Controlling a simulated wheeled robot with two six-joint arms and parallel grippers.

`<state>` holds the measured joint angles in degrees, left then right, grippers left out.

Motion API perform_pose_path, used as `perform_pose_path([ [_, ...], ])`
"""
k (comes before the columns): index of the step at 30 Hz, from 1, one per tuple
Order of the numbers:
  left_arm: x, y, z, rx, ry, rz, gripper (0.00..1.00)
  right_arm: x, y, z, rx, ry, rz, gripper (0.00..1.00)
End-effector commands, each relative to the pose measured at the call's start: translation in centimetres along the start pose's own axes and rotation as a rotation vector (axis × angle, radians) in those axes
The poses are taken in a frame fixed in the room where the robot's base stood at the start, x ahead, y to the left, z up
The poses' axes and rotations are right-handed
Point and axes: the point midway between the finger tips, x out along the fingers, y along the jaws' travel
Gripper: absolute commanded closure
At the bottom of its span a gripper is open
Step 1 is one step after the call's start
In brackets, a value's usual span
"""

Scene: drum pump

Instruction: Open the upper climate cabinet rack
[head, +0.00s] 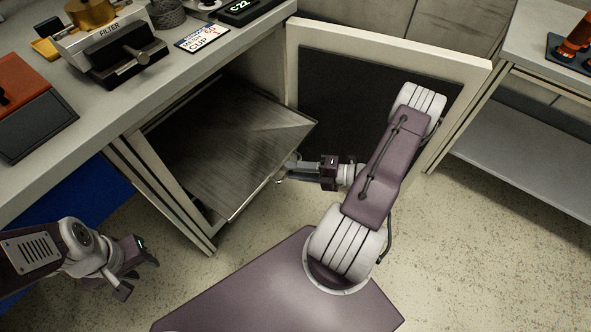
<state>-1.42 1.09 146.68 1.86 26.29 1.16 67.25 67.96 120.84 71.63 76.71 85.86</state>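The climate cabinet (170,195) is built in under the counter, and its door (390,52) stands open to the right. The upper rack (225,150), a flat grey metal shelf, sticks out of the cabinet opening toward me. My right gripper (285,170) is at the rack's front edge, right of its middle. Its fingertips overlap that edge, and I cannot tell whether they are closed on it. My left gripper (139,278) is open and empty, low at the left, in front of the cabinet and apart from it. Any lower rack is hidden beneath the upper one.
The counter above holds a filter device (120,50), a labelled card (202,36), a C22 block (243,10) and a red-and-grey box (30,110). A side table (530,150) stands at the right. The floor (480,270) at the lower right is clear.

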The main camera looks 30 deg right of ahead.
Motion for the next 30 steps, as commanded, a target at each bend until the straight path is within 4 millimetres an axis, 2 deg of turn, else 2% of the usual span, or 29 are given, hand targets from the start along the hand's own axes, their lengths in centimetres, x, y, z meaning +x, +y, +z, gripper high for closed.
perform_pose_path([
  [8,-0.2,0.0,0.0,0.000,0.000,0.000,0.64,-0.3,0.1,0.1,0.000,-0.002,0.000,0.70],
  [11,-1.2,0.0,-0.1,0.000,0.000,0.000,0.64,-2.0,0.4,0.1,0.000,-0.006,0.000,0.70],
  [18,-3.0,0.1,-0.3,0.000,0.000,0.000,0.64,-7.2,0.3,0.1,0.000,-0.006,0.000,0.70],
  [21,-3.3,0.1,-0.3,0.000,0.000,0.000,0.64,-8.5,0.2,0.0,-0.001,-0.003,-0.001,0.70],
  [30,-3.2,0.1,-0.3,0.000,0.000,0.000,0.64,-9.1,0.0,0.0,0.001,0.000,0.000,0.70],
])
